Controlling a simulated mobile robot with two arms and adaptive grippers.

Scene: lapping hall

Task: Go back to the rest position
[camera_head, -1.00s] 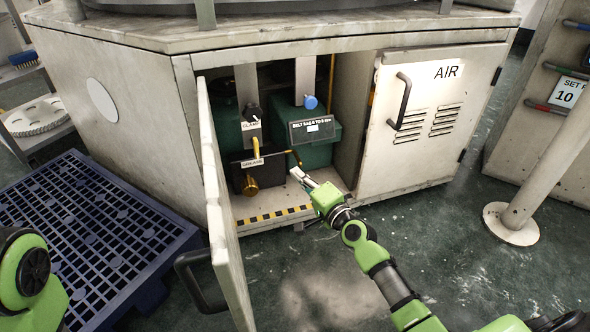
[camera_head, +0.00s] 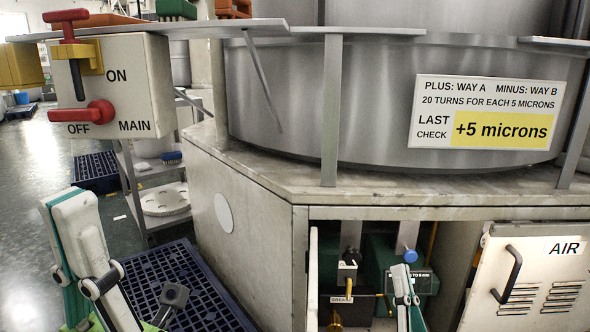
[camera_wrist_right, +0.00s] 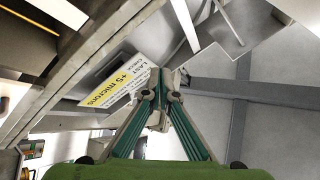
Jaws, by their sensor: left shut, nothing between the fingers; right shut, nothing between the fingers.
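My left gripper (camera_head: 66,204) stands at the lower left of the head view, fingers pointing up, shut and empty. My right gripper (camera_head: 401,272) points up at the bottom of the head view, in front of the open cabinet bay and overlapping the green housing behind it. In the right wrist view its two fingers (camera_wrist_right: 164,84) meet at the tips with nothing between them. Most of both arms is out of view.
The machine cabinet (camera_head: 262,200) has an open door (camera_head: 313,285) and a closed AIR door (camera_head: 530,280). A switch box (camera_head: 122,85) with red handles hangs at upper left. A blue pallet (camera_head: 190,282) lies on the floor beside the cabinet. Open floor (camera_head: 30,190) shows far left.

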